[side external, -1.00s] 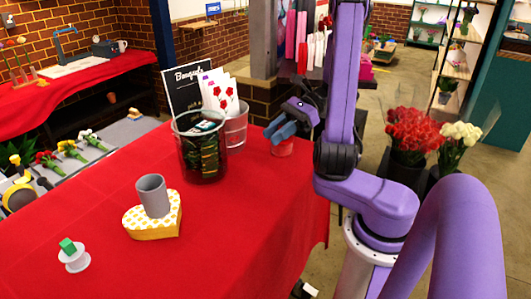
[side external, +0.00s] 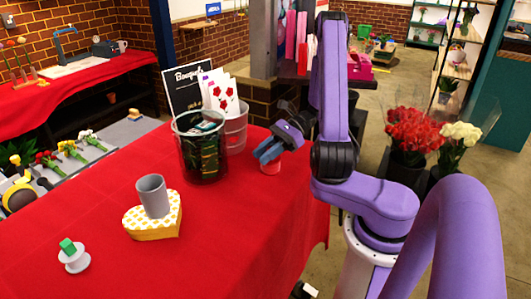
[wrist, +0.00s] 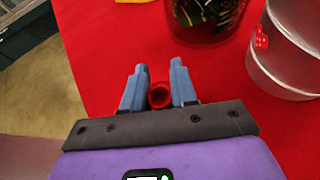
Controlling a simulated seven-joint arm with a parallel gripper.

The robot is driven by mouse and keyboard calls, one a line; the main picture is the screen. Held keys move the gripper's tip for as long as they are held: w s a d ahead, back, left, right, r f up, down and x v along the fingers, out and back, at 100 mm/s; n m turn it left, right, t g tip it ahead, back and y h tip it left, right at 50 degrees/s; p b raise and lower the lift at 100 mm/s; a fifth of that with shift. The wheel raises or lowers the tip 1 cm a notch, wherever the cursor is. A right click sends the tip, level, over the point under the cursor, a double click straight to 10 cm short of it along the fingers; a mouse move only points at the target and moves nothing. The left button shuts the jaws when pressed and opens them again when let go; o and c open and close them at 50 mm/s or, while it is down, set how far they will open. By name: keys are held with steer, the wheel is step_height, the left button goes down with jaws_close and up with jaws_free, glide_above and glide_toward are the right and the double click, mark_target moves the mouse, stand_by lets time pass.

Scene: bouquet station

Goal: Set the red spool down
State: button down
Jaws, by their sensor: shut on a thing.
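The red spool (side external: 270,167) is at the far right part of the red-covered table (side external: 240,220). My gripper (side external: 268,152) points down at it, with its blue fingers on the spool's upper part. In the wrist view the red spool (wrist: 159,96) sits between the two blue fingertips (wrist: 158,88), and they are shut on it. I look down into its dark round opening. The spool looks upright. I cannot tell whether its bottom touches the cloth.
A dark glass jar (side external: 201,160) and a clear bucket (side external: 236,135) with cards stand left of the spool. A heart box (side external: 150,230) bears a grey cup (side external: 153,197). Cloth toward the front right is bare.

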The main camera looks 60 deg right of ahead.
steer(key=c, duration=0.9)
jaws_free()
steer(key=shift+f, duration=0.1)
